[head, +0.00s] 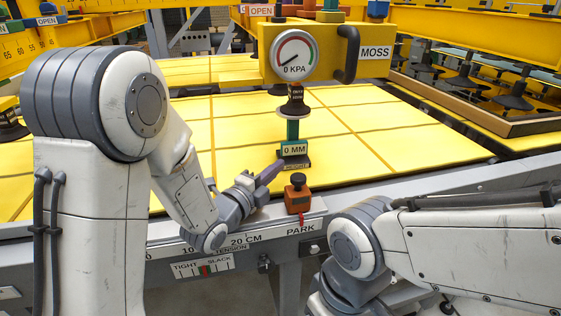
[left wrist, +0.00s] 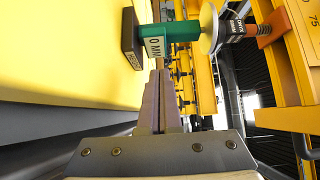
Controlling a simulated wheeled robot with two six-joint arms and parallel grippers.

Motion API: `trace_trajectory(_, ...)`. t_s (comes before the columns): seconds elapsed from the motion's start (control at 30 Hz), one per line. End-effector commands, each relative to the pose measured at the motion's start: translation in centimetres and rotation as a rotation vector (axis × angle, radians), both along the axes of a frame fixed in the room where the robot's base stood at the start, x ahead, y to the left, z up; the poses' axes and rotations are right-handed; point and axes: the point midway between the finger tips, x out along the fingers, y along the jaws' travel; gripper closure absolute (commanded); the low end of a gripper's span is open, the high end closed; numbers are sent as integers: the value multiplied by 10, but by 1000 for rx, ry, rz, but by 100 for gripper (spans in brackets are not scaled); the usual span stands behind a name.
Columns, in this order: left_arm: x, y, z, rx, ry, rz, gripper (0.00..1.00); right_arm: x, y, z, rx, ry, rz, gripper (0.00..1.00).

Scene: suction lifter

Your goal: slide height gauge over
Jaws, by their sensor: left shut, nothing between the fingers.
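The height gauge (head: 292,140) is a green post with a white "0 MM" label and a dark foot. It stands on the yellow sheet's front edge, under a suction cup (head: 295,112). In the left wrist view the gauge (left wrist: 181,32) lies sideways, just beyond the fingertips, with the pale cup disc (left wrist: 208,28) at its top end. My left gripper (head: 271,171) is shut and empty, its purple-brown fingers pointing at the gauge's foot from the left. It also shows in the left wrist view (left wrist: 160,78). I cannot tell whether they touch. My right gripper is not in view.
An orange block with a black knob (head: 297,195) sits on the grey rail (head: 215,222) by "PARK", right of my left gripper. The yellow MOSS lifter (head: 345,42), with gauge dial (head: 295,54) and black handle (head: 349,54), hangs above. The yellow sheet (head: 390,135) is largely clear.

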Motion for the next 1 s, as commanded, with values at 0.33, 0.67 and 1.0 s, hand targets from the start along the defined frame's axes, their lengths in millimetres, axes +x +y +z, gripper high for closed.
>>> trace_trajectory(0.33, 54, -31, 2, 0, -1, -3, 100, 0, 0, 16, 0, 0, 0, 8)
trace_trajectory(0.67, 72, -40, 0, 0, -1, -1, 100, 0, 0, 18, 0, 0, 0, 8)
trace_trajectory(1.0, 77, -38, -2, -1, -2, 0, 100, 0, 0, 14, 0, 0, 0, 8)
